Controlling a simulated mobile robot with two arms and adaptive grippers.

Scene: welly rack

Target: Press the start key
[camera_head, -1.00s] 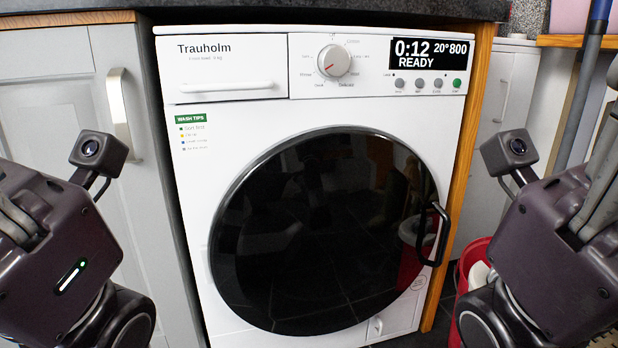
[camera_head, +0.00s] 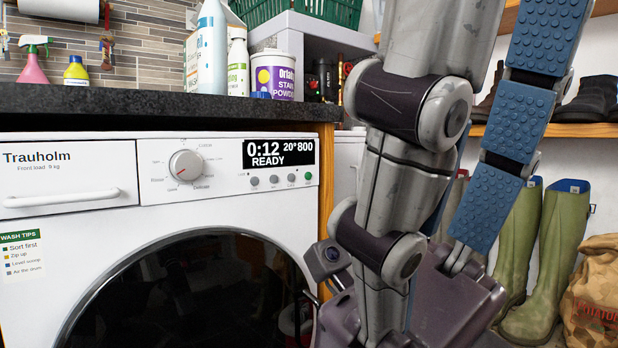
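The white washing machine (camera_head: 150,215) stands under the counter, with its display (camera_head: 278,153) reading "0:12 20° 800 READY". Below the display is a row of small round keys. The rightmost key (camera_head: 308,176) is green and the others are grey; their labels are too small to read. My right gripper (camera_head: 505,30) is up close on the right of the head view, beside the control panel and apart from it. Its fingers point upward and are spread, with blue studded pads showing and nothing between them. The fingertips run out of the top edge. My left gripper is not in view.
A dark counter (camera_head: 120,100) overhangs the machine and carries bottles and a tub of stain powder (camera_head: 272,76). Green wellies (camera_head: 545,260) and a brown bag (camera_head: 595,300) stand at the right, below a shoe shelf (camera_head: 575,130). The front of the panel is clear.

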